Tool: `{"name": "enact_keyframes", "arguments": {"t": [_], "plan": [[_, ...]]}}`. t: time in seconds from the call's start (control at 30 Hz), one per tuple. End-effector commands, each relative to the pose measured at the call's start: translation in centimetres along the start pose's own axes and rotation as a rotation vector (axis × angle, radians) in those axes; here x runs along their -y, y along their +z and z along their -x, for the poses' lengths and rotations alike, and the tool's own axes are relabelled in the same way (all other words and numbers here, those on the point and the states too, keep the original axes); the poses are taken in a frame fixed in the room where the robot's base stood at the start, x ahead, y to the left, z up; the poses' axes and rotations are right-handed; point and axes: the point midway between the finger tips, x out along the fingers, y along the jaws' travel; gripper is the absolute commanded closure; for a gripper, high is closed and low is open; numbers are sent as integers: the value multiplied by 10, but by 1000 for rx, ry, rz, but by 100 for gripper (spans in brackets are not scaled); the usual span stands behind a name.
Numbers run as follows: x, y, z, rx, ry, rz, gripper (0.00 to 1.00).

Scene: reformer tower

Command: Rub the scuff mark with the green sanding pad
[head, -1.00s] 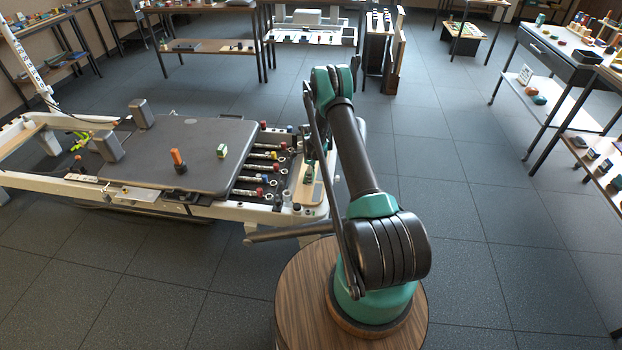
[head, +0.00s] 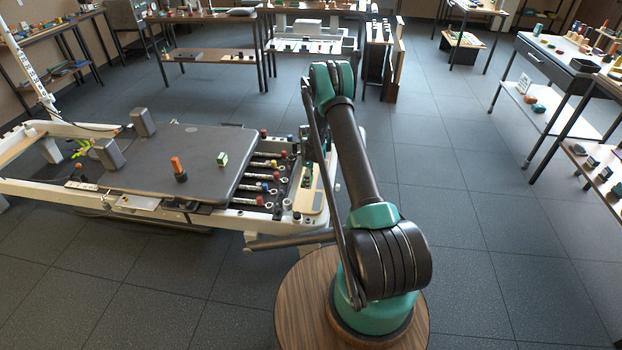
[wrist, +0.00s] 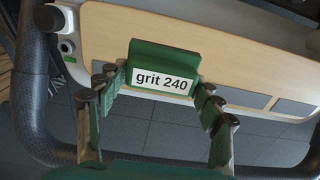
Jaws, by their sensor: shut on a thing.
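A green sanding pad (wrist: 163,68) with a white "grit 240" label shows in the wrist view. My gripper (wrist: 160,85) is shut on it, with a jointed finger at each side. The pad appears in front of a pale wooden board (wrist: 240,62) with grey strips along its lower edge; I cannot tell if they touch. In the head view my gripper is largely hidden behind my arm, near the right end of the exercise reformer (head: 245,217). I cannot make out the scuff mark with certainty in either view.
A black tube (wrist: 30,75) curves around the board's left side. Open tiled floor (head: 470,220) lies to the right, before a side table (head: 560,60).

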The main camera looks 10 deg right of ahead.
Motion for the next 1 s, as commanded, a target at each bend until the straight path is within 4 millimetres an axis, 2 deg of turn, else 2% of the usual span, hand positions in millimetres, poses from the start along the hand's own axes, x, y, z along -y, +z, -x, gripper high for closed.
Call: {"name": "enact_keyframes", "arguments": {"t": [0.1,0.23,0.37,1.0], "plan": [[-22,14,3,-1,2,5,61],[-39,23,4,-1,4,4,61],[-39,23,-2,-1,4,2,61],[-39,23,-60,-1,4,2,61]]}}
